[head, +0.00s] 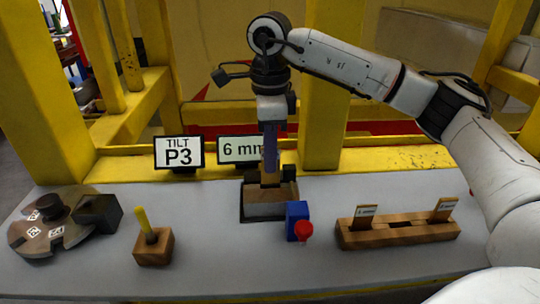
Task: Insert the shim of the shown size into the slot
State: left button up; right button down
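My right gripper (270,168) points straight down at the middle back of the table, over a dark-framed fixture (243,213) with a wooden block (265,209) in it. Its narrow fingers look close together on a small brown shim (270,179), whose lower end is at the fixture. I cannot tell how deep it sits in the slot, which is hidden. A sign reading "6 mm" (236,150) stands behind, partly covered by the gripper. A wooden rack (400,237) at the right holds two labelled shims (366,212), (443,207), with an empty place between them. My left gripper is out of view.
A blue block with a red knob (297,215) stands just right of the fixture. A sign reading "TILT P3" (179,153) stands back left. A wooden block with a yellow peg (152,248) and a round labelled disc (48,235) with a dark block (99,213) are at left.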

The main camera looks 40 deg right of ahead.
aim_at(270, 183)
jog(key=shift+f+b, duration=1.6)
jog(key=shift+f, duration=0.9)
jog(key=shift+r, duration=0.1)
jog(key=shift+r+p, duration=1.75)
jog(key=shift+r, duration=0.35)
dwell(0.4)
jog(key=shift+f+b, duration=1.2)
jog(key=shift+f, duration=1)
jog(key=c, duration=1.9)
grip_release()
jog(key=shift+r, duration=0.1)
